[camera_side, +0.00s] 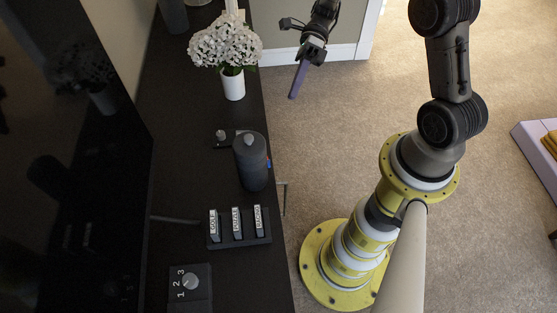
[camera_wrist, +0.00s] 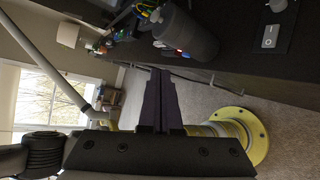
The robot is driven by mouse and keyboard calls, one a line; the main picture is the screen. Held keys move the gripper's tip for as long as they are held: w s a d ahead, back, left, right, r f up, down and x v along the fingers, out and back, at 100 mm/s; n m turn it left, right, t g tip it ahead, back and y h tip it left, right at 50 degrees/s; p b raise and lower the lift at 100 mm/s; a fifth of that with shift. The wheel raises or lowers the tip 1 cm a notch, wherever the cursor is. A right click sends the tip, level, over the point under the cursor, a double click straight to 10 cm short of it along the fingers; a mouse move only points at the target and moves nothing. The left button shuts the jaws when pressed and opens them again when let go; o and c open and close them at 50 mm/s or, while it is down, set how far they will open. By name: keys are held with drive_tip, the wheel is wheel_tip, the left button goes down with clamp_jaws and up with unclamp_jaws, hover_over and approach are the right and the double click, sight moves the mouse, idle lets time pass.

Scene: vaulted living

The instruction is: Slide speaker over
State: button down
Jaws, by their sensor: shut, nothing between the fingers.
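The speaker (camera_side: 251,165) is a dark grey upright cylinder with a small knob on top. It stands on the black cabinet top (camera_side: 185,130) near its right edge in the side view. In the wrist view the speaker (camera_wrist: 186,32) shows near the top, with small blue and red spots on it. My gripper (camera_side: 292,96) is shut and empty. Its long purple-grey fingers point down beyond the cabinet's right edge, above the carpet and apart from the speaker. In the wrist view the closed fingertips (camera_wrist: 160,73) are below the speaker in the picture.
A white vase of flowers (camera_side: 233,84) stands behind the speaker. A small dark panel with a knob (camera_side: 221,136) lies beside it. A labelled switch block (camera_side: 238,241) and a numbered dial box (camera_side: 189,284) are nearer. A large dark screen (camera_side: 70,160) lines the left.

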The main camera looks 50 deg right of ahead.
wheel_tip(320, 180, down, 10)
drive_tip(key=s+d+m+t+y, duration=0.1)
drive_tip(key=s+d+m+y, duration=0.15)
drive_tip(key=m, duration=0.25)
drive_tip(key=m+t+y, duration=0.2)
drive_tip(key=m+y, duration=0.1)
approach(267, 175)
drive_tip(key=s+a, duration=0.2)
drive_tip(key=s, duration=0.1)
drive_tip(key=shift+h, duration=0.25)
drive_tip(key=shift+w+a+r, duration=0.2)
drive_tip(key=shift+w+a, duration=0.45)
drive_tip(key=shift+a, duration=0.15)
drive_tip(key=shift+w+a+r, duration=0.15)
drive_tip(key=shift+w+a, duration=0.55)
drive_tip(key=shift+a, duration=0.15)
drive_tip(key=w+a, duration=0.7)
drive_tip(key=shift+w+a, duration=0.3)
drive_tip(key=shift+w, duration=0.05)
drive_tip(key=shift+d+t, duration=0.1)
drive_tip(key=shift+t, duration=0.3)
